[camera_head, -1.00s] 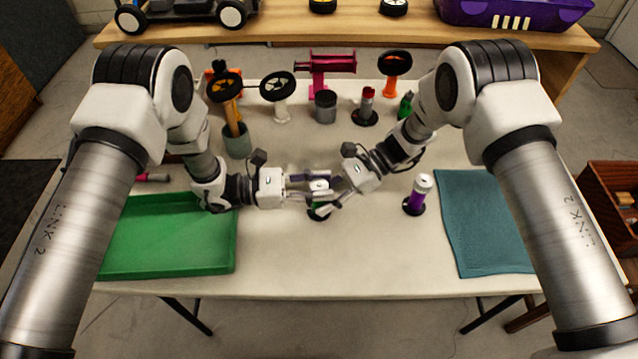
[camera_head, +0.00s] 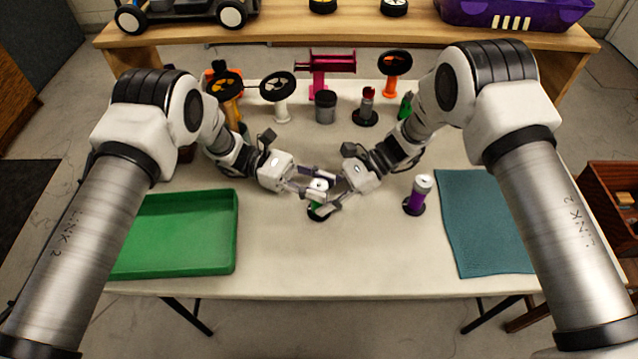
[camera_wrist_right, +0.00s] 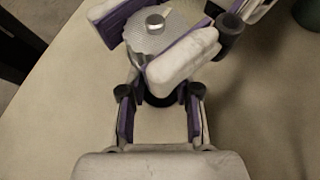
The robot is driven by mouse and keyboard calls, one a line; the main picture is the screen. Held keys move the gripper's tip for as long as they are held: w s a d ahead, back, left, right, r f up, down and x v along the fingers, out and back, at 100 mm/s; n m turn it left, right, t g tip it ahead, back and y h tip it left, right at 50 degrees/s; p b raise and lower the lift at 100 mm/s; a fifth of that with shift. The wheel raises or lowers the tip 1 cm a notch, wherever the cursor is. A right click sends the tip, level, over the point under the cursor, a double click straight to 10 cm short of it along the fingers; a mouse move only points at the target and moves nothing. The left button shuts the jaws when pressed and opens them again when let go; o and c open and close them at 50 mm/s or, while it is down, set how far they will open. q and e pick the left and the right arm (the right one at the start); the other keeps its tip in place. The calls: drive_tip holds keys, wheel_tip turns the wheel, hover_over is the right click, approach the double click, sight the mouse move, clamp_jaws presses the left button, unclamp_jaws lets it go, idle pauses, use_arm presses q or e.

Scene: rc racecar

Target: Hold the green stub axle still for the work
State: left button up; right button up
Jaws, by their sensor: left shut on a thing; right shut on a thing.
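The green stub axle (camera_head: 317,212) stands upright on a dark round base near the middle of the table. Its silver round top with a small metal pin shows in the right wrist view (camera_wrist_right: 152,35). My left gripper (camera_head: 316,187) is shut around this upper part from the left. My right gripper (camera_head: 328,198) is shut on the stub axle from the right, lower down. In the right wrist view, the left gripper's purple-lined fingers cover most of the axle's body, and the right fingers' contact is partly hidden.
A purple stub axle (camera_head: 416,197) stands close on the right. A green tray (camera_head: 236,240) lies left and a teal mat (camera_head: 485,225) right. A grey cup (camera_head: 325,108), a red-topped part (camera_head: 366,105) and steering wheels on posts (camera_head: 279,88) stand behind. The front middle is clear.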

use_arm(q)
drive_tip(key=o, duration=1.2)
drive_tip(key=shift+a, duration=0.1)
drive_tip(key=v, duration=1.2)
use_arm(e)
drive_tip(key=o, duration=1.2)
drive_tip(key=shift+c, duration=0.2)
